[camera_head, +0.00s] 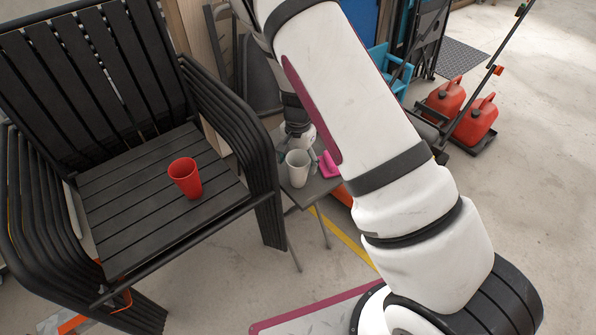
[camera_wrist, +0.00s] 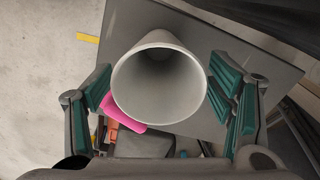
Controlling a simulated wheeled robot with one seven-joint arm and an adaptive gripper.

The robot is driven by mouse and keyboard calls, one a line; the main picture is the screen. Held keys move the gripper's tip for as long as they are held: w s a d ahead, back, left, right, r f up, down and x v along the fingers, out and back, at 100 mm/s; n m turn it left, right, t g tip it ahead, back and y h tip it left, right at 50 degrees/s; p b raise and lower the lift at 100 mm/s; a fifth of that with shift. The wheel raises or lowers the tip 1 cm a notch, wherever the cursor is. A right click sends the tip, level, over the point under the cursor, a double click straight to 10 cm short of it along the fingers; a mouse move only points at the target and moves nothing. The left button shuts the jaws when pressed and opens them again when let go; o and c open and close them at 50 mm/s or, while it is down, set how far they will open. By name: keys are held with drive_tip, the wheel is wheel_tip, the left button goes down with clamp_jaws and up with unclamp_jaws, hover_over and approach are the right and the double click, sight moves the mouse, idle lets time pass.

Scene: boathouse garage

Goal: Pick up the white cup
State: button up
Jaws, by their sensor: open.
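The white cup (camera_head: 298,168) stands on a small grey table (camera_head: 313,190) beside the black chair in the head view. In the wrist view the cup (camera_wrist: 160,85) shows large, with its open mouth toward the camera. My gripper (camera_head: 307,150) is at the cup in the head view, partly hidden by my arm. In the wrist view my gripper (camera_wrist: 165,95) is open, with one green-padded finger on each side of the cup.
A red cup (camera_head: 185,177) stands on the stacked black chairs (camera_head: 150,210), whose armrest is close to the table. Red fuel cans (camera_head: 474,120) stand at the back right.

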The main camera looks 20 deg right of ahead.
drive_tip(key=shift+f, duration=1.25)
drive_tip(key=c, duration=1.3)
drive_tip(key=shift+r, duration=0.1)
